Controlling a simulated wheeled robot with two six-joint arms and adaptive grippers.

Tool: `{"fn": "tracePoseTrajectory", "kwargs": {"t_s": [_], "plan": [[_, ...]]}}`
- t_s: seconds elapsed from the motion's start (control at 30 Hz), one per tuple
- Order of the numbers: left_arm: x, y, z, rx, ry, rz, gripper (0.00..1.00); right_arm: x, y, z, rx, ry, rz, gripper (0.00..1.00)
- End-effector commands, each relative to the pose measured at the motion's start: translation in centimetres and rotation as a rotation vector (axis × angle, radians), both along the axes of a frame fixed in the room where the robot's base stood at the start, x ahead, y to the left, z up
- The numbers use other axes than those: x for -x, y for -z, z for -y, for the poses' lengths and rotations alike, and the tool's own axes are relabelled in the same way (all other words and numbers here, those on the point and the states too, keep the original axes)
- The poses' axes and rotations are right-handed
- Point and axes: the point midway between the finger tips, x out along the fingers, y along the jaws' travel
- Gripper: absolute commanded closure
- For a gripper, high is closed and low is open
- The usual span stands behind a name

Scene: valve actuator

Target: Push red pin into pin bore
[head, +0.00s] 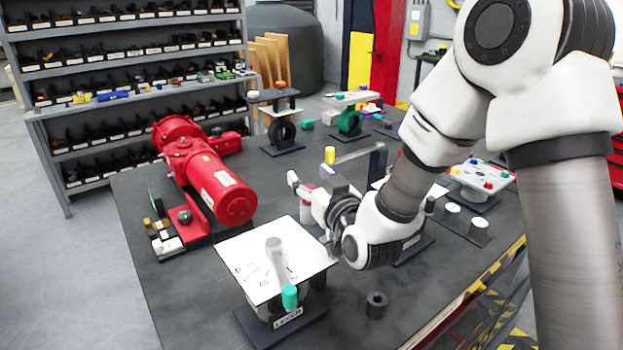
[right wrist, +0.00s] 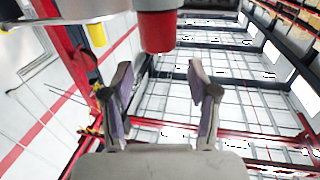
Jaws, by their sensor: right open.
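In the right wrist view, the red pin (right wrist: 157,32) shows at the top centre, with a grey part at the picture's upper edge next to it. My right gripper (right wrist: 152,80) is open, with its two fingers spread and nothing between them; the red pin lies beyond the fingertips. In the head view, my right gripper (head: 318,200) is above the middle of the dark table, behind the front white plate. A reddish cylinder (head: 306,216) shows beside it, partly hidden; I cannot tell whether it is the same pin. I cannot make out the pin bore. My left gripper is not in view.
A white plate (head: 255,268) on a stand holds a grey lever and a teal cap (head: 289,297). A red actuator (head: 205,180) stands at left. Other stands (head: 285,150) are at the back. Clear table lies around the ring.

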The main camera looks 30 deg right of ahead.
Motion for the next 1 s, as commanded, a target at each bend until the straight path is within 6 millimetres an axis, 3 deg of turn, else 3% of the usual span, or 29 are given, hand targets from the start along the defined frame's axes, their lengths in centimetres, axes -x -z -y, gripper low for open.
{"fn": "tracePoseTrajectory", "kwargs": {"t_s": [0.33, 0.5, 1.0], "plan": [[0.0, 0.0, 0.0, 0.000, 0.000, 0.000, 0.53, 0.0, -7.2, 0.0, 0.001, 0.000, 0.009, 0.41], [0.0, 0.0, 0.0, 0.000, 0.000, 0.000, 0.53, 0.0, -9.5, 0.0, 0.000, 0.000, 0.005, 0.41], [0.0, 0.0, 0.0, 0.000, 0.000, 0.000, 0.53, 0.0, -9.8, 0.0, 0.000, 0.000, 0.001, 0.41]]}}
